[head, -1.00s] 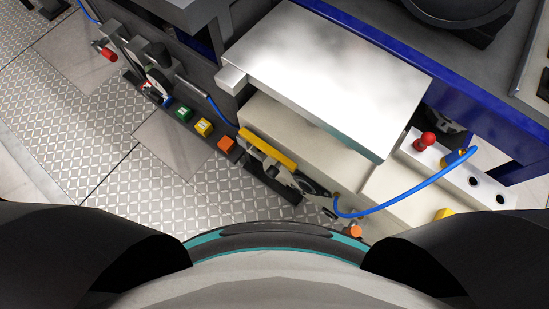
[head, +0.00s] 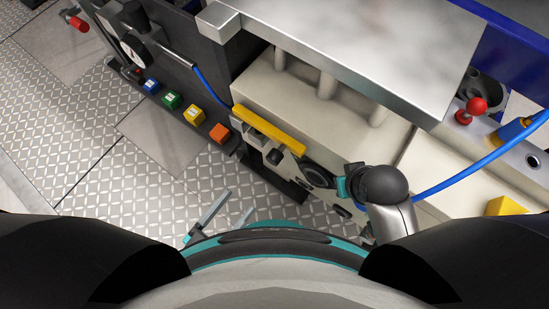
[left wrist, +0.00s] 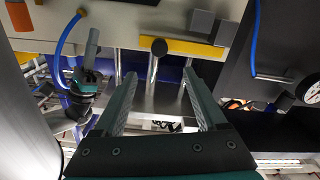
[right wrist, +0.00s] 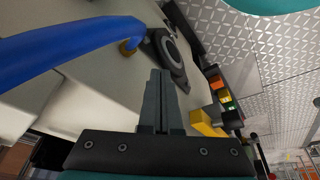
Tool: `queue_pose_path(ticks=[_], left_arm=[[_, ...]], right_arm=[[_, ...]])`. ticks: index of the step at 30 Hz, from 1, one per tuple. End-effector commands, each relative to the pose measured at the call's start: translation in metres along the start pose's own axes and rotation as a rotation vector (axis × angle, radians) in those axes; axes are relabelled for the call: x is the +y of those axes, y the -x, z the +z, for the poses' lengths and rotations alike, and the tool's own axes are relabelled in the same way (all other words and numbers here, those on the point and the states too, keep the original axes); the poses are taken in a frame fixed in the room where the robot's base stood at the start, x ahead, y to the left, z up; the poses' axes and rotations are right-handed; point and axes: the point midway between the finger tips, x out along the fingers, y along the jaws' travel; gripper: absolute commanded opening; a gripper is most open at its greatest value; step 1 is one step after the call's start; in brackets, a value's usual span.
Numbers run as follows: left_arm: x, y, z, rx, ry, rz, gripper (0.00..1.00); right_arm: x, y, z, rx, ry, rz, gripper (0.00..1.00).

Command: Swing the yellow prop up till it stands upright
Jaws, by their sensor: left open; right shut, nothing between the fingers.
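The yellow prop (head: 268,130) is a flat bar lying along the front edge of the cream housing, not upright. In the left wrist view it spans across (left wrist: 190,47), beyond the fingers, with a dark round knob in front of it. In the right wrist view its end (right wrist: 205,122) shows right of the fingers. My left gripper (head: 229,206) is open and empty, low in the head view and apart from the prop; its spread fingers also show in the left wrist view (left wrist: 160,76).
A silver plate (head: 360,50) overhangs the housing (head: 300,100). A blue hose (head: 470,170) curves at the right near a red-knobbed lever (head: 473,108). Coloured buttons, one orange (head: 219,133), line a dark strip at the left. The patterned floor (head: 90,130) is clear.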

Motion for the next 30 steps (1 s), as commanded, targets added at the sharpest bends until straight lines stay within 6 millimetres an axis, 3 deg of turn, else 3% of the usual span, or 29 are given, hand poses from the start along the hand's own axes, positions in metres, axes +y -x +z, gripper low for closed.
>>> queue_pose_path(ticks=[5,21,30], left_arm=[[0.001,-0.019,-0.002,0.01,0.0,0.006,0.74],[0.001,-0.126,-0.001,0.008,0.0,0.003,0.74],[0.001,-0.151,-0.001,0.004,0.0,0.004,0.74]], right_arm=[[0.0,0.005,-0.003,0.011,0.0,0.001,0.0],[0.002,0.05,-0.019,0.081,-0.002,0.005,0.0],[-0.003,0.054,-0.027,0.141,0.004,-0.007,0.0]])
